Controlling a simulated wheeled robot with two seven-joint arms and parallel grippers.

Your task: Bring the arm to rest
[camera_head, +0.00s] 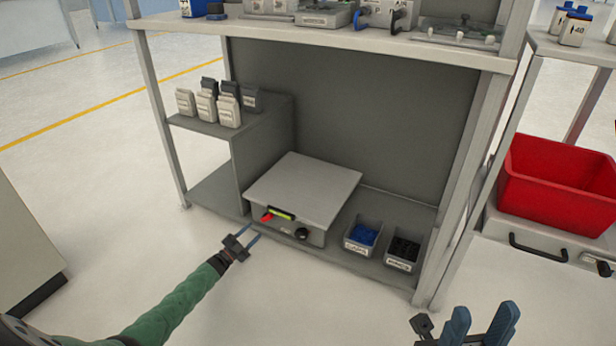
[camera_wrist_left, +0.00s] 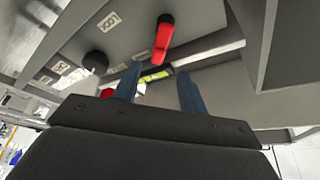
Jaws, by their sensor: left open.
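My left gripper (camera_head: 253,231) is open in front of the lower shelf, close to the front left of a grey flat-topped box. Nothing shows between its blue fingers in the head view. In the left wrist view the two fingers (camera_wrist_left: 160,82) stand apart, with the box's red lever (camera_wrist_left: 163,38) above them in the picture. I cannot tell whether a finger touches the box. My right gripper (camera_head: 484,312) is at the bottom right edge of the head view, its blue fingers apart and empty. Most of the right arm is out of view.
The grey box (camera_head: 305,190) has a red lever, a lit yellow-green strip and a black knob. Beside it stand bins of blue (camera_head: 362,237) and black parts (camera_head: 403,250). A rack post (camera_head: 462,190) and red crate (camera_head: 560,185) are at right. The floor ahead is clear.

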